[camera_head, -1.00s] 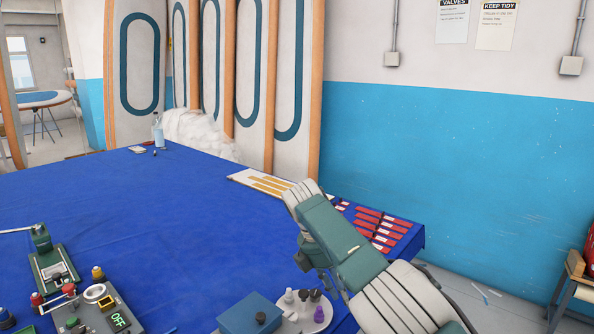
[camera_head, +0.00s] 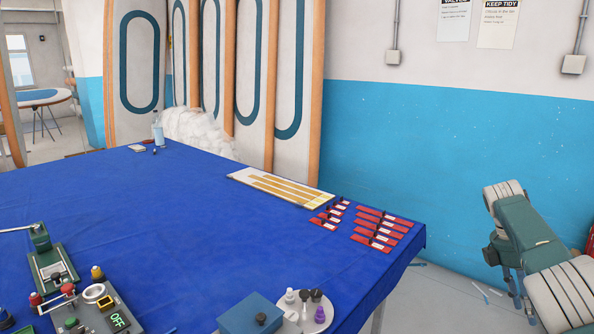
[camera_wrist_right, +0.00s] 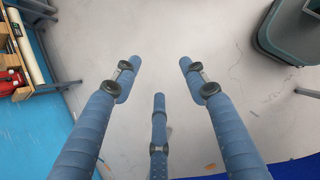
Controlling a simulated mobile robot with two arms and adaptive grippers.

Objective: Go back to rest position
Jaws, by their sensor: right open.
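My right arm with its right gripper (camera_head: 508,268) is at the right of the head view, off the table's right edge and over the grey floor. The gripper hangs below the wrist and is partly hidden by the arm. In the right wrist view the same gripper (camera_wrist_right: 157,82) has its blue fingers spread wide apart, with only floor between them. It is open and empty. My left gripper is not in view.
The blue-covered table (camera_head: 190,225) fills the left and middle. On it lie red tags (camera_head: 385,220), a board with tan strips (camera_head: 285,188), a blue box (camera_head: 250,314) and a control box (camera_head: 98,310). A wooden shelf (camera_wrist_right: 20,50) shows in the wrist view.

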